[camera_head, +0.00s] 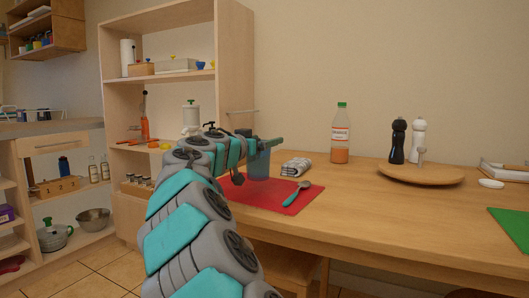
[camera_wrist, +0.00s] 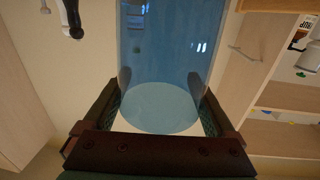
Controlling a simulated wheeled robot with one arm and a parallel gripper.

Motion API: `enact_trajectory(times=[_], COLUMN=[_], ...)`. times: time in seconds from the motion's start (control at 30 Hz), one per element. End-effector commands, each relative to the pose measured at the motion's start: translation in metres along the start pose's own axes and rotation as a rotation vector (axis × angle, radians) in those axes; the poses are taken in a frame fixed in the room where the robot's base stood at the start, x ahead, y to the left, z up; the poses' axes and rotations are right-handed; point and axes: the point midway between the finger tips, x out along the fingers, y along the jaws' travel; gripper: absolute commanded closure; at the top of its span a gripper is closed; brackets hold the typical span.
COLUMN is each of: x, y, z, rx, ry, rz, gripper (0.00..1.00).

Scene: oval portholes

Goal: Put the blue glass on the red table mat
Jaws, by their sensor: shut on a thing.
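The blue glass (camera_head: 259,163) is see-through and looks upright in the head view, at the rear part of the red table mat (camera_head: 262,195). I cannot tell whether its base touches the mat or hangs just above it. My gripper (camera_head: 262,144) is shut on the glass near its upper part. In the wrist view the glass (camera_wrist: 160,60) fills the middle, between the two fingers of my gripper (camera_wrist: 160,90). My arm hides the left part of the mat.
A spoon with a teal handle (camera_head: 293,197) lies on the mat's right part. A folded cloth (camera_head: 296,167) sits behind it. A bottle (camera_head: 340,135) and a round wooden board (camera_head: 421,174) with two mills stand farther right. A green mat (camera_head: 512,227) lies at the right edge.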

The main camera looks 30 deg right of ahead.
Motion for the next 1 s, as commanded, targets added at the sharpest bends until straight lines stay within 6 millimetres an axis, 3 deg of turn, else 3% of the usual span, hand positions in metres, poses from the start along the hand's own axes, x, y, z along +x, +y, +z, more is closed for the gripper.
enact_trajectory(times=[0.23,0.6,0.8,0.83,0.9,1.0], x=[0.02,0.021,0.021,0.021,0.021,0.021], y=[-0.01,-0.011,-0.011,-0.011,-0.011,-0.011], z=[0.002,0.036,0.037,0.037,0.038,0.038], rx=[0.0,-0.001,0.0,0.0,0.0,0.0], ry=[0.0,0.0,0.0,-0.001,-0.001,-0.001], rz=[0.001,-0.001,0.0,0.0,0.0,0.0], gripper=[1.0,1.0,1.0,0.08,0.01,0.0])
